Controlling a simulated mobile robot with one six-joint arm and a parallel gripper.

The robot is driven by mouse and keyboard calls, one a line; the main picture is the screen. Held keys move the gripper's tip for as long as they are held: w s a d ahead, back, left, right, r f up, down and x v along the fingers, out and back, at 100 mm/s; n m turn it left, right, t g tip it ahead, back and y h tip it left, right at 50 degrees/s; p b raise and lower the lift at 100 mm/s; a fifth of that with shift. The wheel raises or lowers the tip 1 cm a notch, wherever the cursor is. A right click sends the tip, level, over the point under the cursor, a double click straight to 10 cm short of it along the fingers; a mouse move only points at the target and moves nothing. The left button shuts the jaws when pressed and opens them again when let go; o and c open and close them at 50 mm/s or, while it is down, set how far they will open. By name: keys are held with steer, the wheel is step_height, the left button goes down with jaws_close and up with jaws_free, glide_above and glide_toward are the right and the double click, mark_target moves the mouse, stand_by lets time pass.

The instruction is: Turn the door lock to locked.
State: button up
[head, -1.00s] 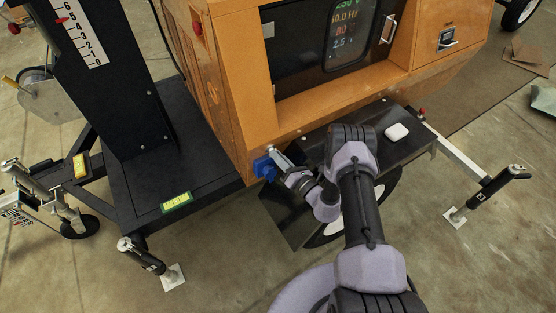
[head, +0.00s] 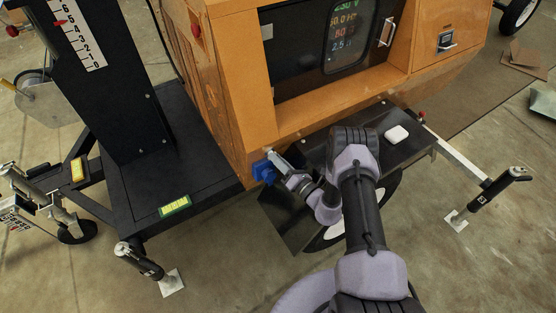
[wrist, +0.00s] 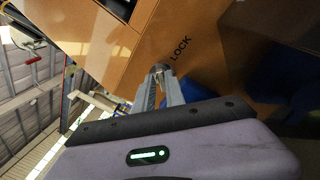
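The door lock (wrist: 159,68) is a small dark knob on the orange housing, beside the printed word LOCK in the wrist view. My gripper (wrist: 159,76) reaches it with both grey fingers, one on each side, and the tips appear closed on it. The fingers cover much of the knob, so its exact turn angle is hard to read. In the head view my gripper (head: 271,156) is at the lower front corner of the orange housing (head: 243,130), and the knob itself is hidden there.
A blue part (head: 264,172) sits right beside my fingers, below the housing. A black fender (head: 400,148) carries a small white box (head: 396,133). A black mast (head: 105,80) stands at left, and an outrigger jack (head: 488,192) at right.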

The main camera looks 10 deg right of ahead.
steer(key=shift+w+r, duration=0.15)
steer(key=shift+w, duration=0.05)
steer(key=p+v, duration=0.2)
steer(key=v, duration=0.5)
steer(key=shift+s, duration=0.2)
steer(key=shift+d, duration=0.1)
